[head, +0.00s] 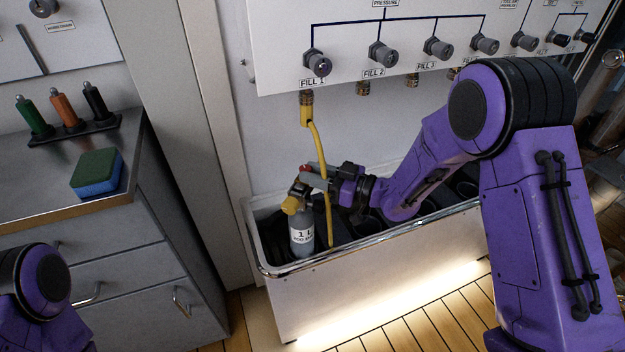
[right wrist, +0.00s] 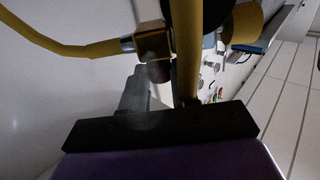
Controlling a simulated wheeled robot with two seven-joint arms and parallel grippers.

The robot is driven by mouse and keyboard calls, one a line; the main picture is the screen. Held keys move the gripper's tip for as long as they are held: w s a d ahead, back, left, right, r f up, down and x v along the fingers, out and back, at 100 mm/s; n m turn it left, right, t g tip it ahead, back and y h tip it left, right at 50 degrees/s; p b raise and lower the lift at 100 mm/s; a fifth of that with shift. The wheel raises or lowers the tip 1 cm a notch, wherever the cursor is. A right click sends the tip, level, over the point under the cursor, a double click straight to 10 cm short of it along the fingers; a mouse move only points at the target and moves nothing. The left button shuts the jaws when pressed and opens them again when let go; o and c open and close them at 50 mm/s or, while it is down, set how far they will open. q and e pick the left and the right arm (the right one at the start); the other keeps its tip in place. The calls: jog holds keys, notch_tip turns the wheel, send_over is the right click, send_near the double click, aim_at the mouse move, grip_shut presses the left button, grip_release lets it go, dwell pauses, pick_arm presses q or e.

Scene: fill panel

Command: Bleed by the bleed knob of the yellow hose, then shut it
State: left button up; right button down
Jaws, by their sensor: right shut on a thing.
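The yellow hose (head: 319,146) hangs from the fitting under FILL 1 and runs down to the top of a grey cylinder (head: 302,236) labelled 1 L, upright in the trough. A small red bleed knob (head: 305,169) shows at the hose's end by the cylinder valve. It looks dark reddish under a brass block in the right wrist view (right wrist: 158,73). My right gripper (head: 314,176) reaches in from the right and is shut on the knob; its fingers partly hide it. The hose passes in front of the gripper. My left gripper is out of view.
The white trough (head: 375,279) has a raised metal rim around the cylinder. The fill panel (head: 278,55) with several grey knobs is above.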

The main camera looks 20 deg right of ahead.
jog(key=shift+w+d+n+g+y+b, duration=0.1)
jog(key=shift+w+n+g+y+b, duration=0.2)
jog(key=shift+n+g+y+b, duration=1.1)
jog(key=shift+w+d+n+g+y+b, duration=0.25)
jog(key=shift+n+g+b, duration=0.35)
jog(key=shift+n+g, duration=1.7)
jog(key=shift+w+n+g+y+b, duration=0.35)
jog(key=shift+n+g+y+b, duration=0.6)
jog(key=shift+g, duration=1.85)
jog(key=c, duration=0.9)
grip_release()
jog(key=shift+o, duration=0.2)
